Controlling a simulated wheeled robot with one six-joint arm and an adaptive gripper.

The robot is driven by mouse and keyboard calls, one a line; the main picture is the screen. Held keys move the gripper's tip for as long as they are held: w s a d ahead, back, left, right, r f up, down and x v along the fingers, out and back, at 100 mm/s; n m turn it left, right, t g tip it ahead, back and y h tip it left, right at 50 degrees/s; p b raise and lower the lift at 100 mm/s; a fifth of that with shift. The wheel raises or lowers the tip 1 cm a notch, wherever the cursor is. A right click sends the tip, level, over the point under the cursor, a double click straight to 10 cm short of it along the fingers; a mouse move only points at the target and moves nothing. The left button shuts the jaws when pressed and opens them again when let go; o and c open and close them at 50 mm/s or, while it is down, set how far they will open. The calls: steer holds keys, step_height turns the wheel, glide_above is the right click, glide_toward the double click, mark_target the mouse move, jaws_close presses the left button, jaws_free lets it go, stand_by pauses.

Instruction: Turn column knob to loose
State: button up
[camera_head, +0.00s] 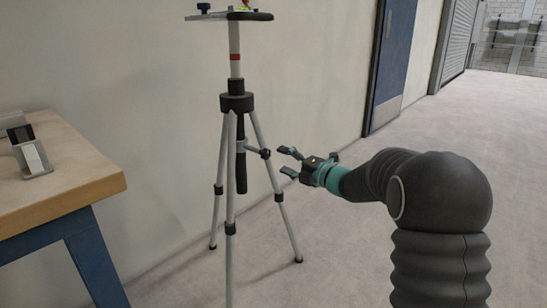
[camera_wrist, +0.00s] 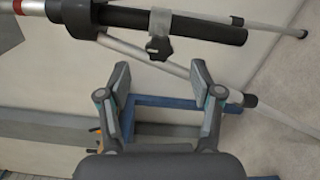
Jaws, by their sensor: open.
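A tripod (camera_head: 230,180) with silver legs and a black collar stands in front of the wall. A small dark column knob (camera_head: 265,153) sticks out to the right below its collar. In the wrist view the knob (camera_wrist: 159,48) is black and lobed, on a grey clamp beside a black tube. My gripper (camera_head: 288,162) is open and empty, just right of the knob in the head view. In the wrist view my gripper (camera_wrist: 159,74) has its fingers spread, with the knob beyond the tips and roughly centred between them. I see no contact.
A wooden-topped table (camera_head: 75,190) with blue legs stands at the left, holding a small grey device (camera_head: 30,150). The tripod carries a flat plate (camera_head: 228,16) on top. Its legs spread below my gripper. A blue door (camera_head: 390,65) is behind; the floor at right is clear.

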steer(key=shift+v, duration=2.15)
